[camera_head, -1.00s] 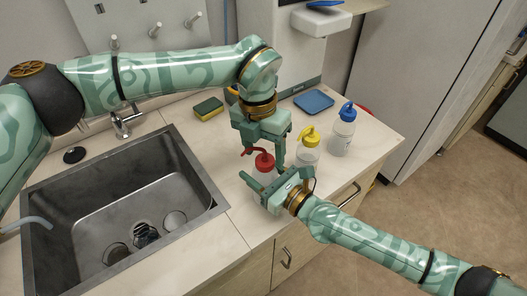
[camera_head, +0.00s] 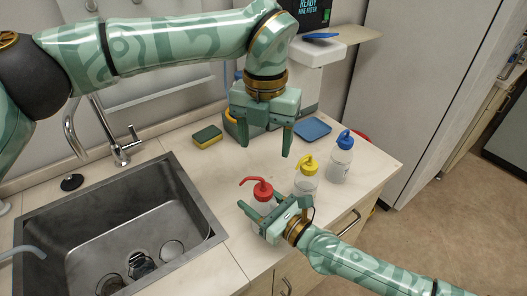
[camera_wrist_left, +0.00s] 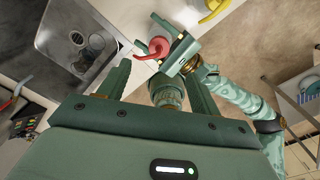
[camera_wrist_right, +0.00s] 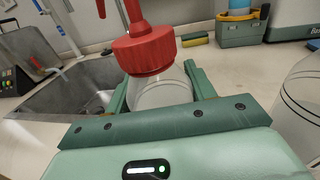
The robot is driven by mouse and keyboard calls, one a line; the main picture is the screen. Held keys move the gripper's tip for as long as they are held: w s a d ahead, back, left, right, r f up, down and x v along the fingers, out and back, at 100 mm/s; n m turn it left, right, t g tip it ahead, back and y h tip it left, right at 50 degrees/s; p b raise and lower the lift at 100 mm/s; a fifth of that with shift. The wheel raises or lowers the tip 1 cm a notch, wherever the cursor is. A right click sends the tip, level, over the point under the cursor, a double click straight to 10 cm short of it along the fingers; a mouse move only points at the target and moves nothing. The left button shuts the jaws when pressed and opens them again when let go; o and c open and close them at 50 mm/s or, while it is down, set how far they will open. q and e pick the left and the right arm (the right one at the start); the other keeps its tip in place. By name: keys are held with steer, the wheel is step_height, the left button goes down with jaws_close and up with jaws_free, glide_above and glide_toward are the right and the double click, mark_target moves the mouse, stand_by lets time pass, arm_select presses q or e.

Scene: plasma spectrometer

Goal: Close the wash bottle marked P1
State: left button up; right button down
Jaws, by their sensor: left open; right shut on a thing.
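A clear wash bottle (camera_wrist_right: 160,94) with a red cap (camera_head: 263,190) and bent red spout stands on the counter near the sink. The cap sits on the bottle's neck; I cannot tell how tightly. It also shows in the left wrist view (camera_wrist_left: 159,47). My right gripper (camera_head: 259,208) is shut around the bottle's body, below the cap. My left gripper (camera_head: 265,143) is open and empty, raised above and behind the red cap, apart from it. Yellow-capped (camera_head: 306,174) and blue-capped (camera_head: 342,158) bottles stand to the right. No P1 marking is readable.
The sink (camera_head: 120,235) lies to the left, with a faucet (camera_head: 122,150) behind it. A sponge (camera_head: 207,136) and a blue tray (camera_head: 313,129) lie at the back of the counter. The counter between sponge and red-capped bottle is clear.

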arm_select(q)
steer(key=shift+f, duration=0.1)
step_height(320, 180, down, 12)
steer(key=shift+r, duration=0.1)
stand_by(0.6)
steer(key=c, duration=1.2)
steer(key=o, duration=1.2)
steer(key=shift+c, duration=0.2)
step_height(320, 180, up, 12)
